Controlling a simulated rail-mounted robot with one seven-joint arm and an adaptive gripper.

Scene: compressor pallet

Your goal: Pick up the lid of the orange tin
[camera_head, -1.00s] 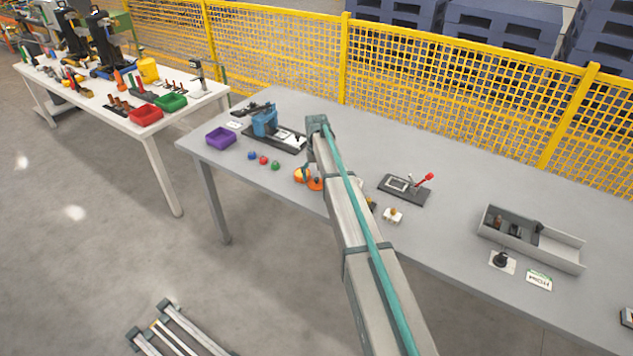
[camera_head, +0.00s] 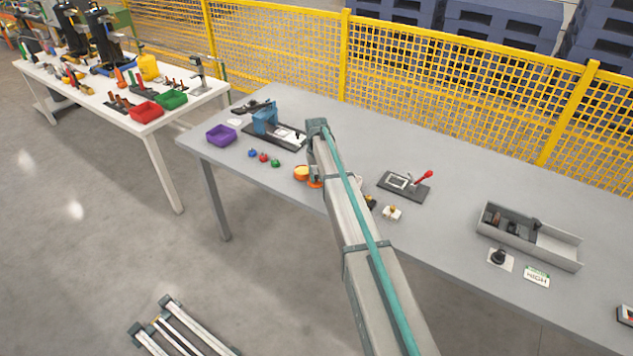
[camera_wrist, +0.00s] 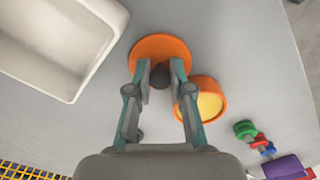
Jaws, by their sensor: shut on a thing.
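The orange lid (camera_wrist: 160,48) is a round disc with a dark knob (camera_wrist: 160,76) in the wrist view. My gripper (camera_wrist: 161,74) is shut on this knob, with one finger on each side. The open orange tin (camera_wrist: 202,99) stands right beside the lid, yellow inside. I cannot tell whether the lid is clear of the table. In the head view, the tin (camera_head: 302,172) sits left of my arm, and a bit of the lid (camera_head: 315,183) shows. My fingers are hidden there behind my arm.
A white tray (camera_wrist: 62,40) lies close to the lid in the wrist view. Red, green and blue small pieces (camera_head: 264,158) and a purple bin (camera_head: 221,135) are left of the tin. A lever device (camera_head: 405,186) stands right of my arm.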

